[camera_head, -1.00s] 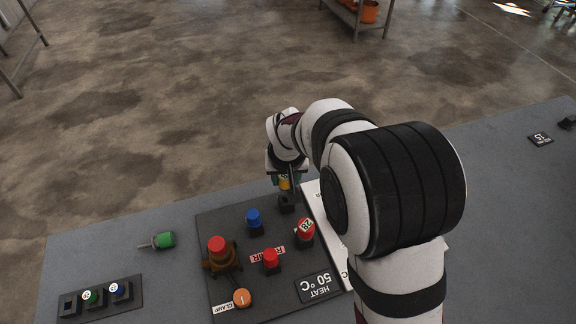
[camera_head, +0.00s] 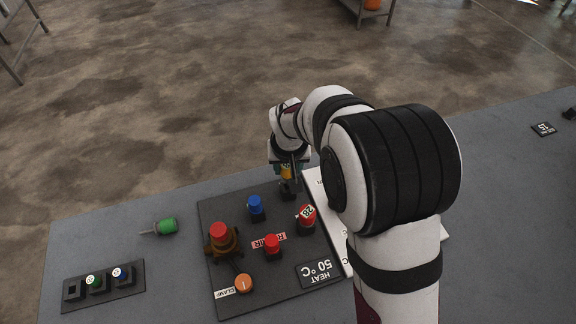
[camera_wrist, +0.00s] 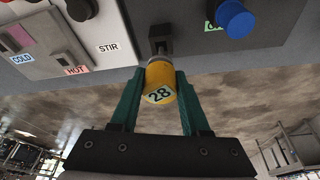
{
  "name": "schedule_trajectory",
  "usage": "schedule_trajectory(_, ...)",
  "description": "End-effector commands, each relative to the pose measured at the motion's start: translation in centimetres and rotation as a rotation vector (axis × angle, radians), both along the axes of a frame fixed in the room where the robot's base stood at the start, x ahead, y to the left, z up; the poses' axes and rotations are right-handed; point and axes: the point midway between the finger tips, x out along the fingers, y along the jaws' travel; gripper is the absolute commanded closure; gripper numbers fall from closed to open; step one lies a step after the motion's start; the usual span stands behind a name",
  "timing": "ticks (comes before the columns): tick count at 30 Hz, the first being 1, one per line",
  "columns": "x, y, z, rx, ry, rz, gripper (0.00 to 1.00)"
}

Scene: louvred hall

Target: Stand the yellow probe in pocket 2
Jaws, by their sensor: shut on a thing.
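The yellow probe (camera_wrist: 160,80) has a pale top marked "28". My gripper (camera_wrist: 160,92) is shut on it, with one green finger on each side. In the wrist view the probe's far end meets a dark square socket (camera_wrist: 160,32); I cannot tell how deep it sits. In the head view the yellow probe (camera_head: 286,171) shows just above that socket (camera_head: 289,190), at the back right of a dark board, partly covered by my gripper (camera_head: 288,165). No pocket number is readable, so I cannot tell which is pocket 2.
A small rack (camera_head: 109,293) has one empty square pocket (camera_head: 74,290). A green screwdriver (camera_head: 166,225) lies behind it.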

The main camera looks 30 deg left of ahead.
Motion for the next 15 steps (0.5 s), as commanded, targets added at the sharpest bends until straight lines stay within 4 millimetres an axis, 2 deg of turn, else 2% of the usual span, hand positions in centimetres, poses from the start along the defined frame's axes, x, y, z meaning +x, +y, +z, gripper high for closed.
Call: schedule_trajectory(15, 0.0, 0.0, -1.8, 0.0, 0.001, -0.001, 1.0)
